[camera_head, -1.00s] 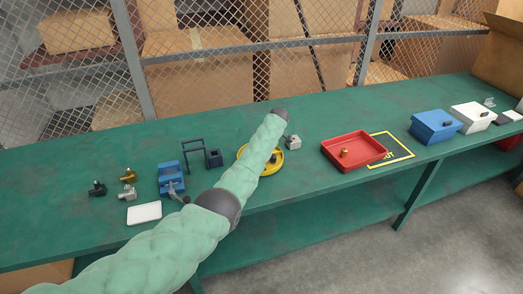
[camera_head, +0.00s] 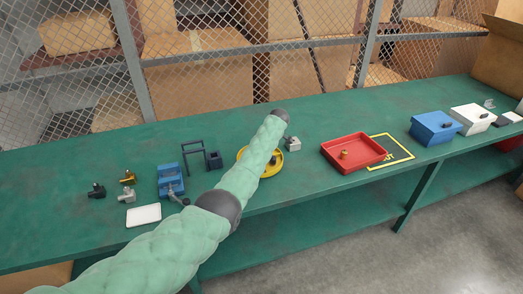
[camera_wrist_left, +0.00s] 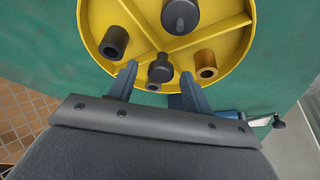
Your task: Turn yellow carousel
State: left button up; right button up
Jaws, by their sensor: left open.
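The yellow carousel (camera_head: 279,166) lies on the green bench, partly hidden behind my left arm in the head view. In the left wrist view the carousel (camera_wrist_left: 235,62) is a round yellow tray with a raised rim and spokes. It holds dark and bronze cylindrical parts. My left gripper (camera_wrist_left: 159,70) is open, its two fingers at the near rim. I cannot tell whether the fingers touch anything. In the head view the gripper is hidden. My right gripper is not in view.
Left of the carousel are a blue vise-like fixture (camera_head: 170,181), a dark block (camera_head: 214,160), and a white plate (camera_head: 144,215). A grey block (camera_head: 292,144) sits just right. Further right are a red tray (camera_head: 372,160) and a blue box (camera_head: 434,128). A mesh fence stands behind.

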pick_arm(q)
jog(key=shift+d+r, duration=0.2)
jog(key=shift+r, duration=0.25)
jog(key=b+v, duration=0.1)
jog(key=v, duration=0.5)
jog(key=shift+r+b, duration=0.4)
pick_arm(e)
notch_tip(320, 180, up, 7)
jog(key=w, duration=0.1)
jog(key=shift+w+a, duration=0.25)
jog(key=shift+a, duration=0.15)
pick_arm(q)
jog(key=shift+s+d, duration=0.1)
jog(key=shift+s, duration=0.05)
